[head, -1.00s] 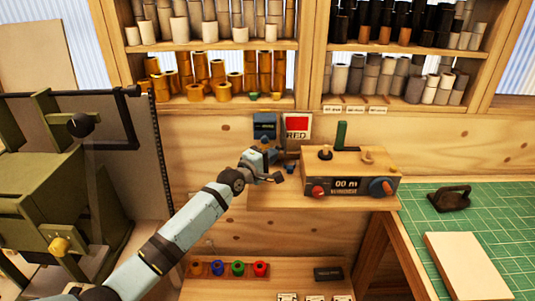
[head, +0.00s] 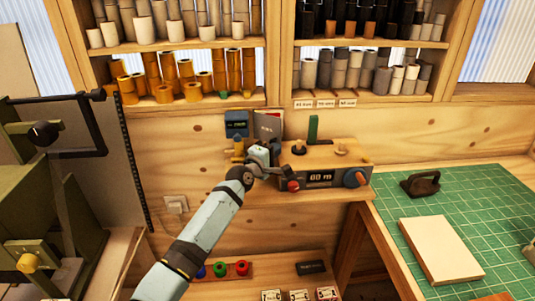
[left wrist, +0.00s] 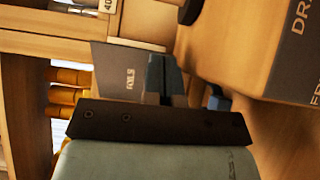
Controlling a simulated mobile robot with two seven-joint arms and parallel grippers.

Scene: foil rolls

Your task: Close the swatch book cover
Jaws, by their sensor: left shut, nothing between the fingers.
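The swatch book (head: 268,123) stands against the wooden wall behind the shelf. Its grey cover faces me, lying over the pages, and a thin reddish strip shows at its edge. I cannot tell whether the cover is fully flat. In the left wrist view the cover (left wrist: 115,66) shows the word FOILS. My left gripper (head: 270,156) is shut and empty, just in front of the book's lower part. Its blue fingers (left wrist: 165,80) overlap the cover's edge in the left wrist view; contact is unclear. My right gripper is not in view.
A blue device (head: 237,123) hangs just left of the book. A wooden counter box (head: 325,172) with knobs stands close on the right. Foil rolls (head: 170,75) fill the racks above. A green cutting mat (head: 480,215) lies at the right.

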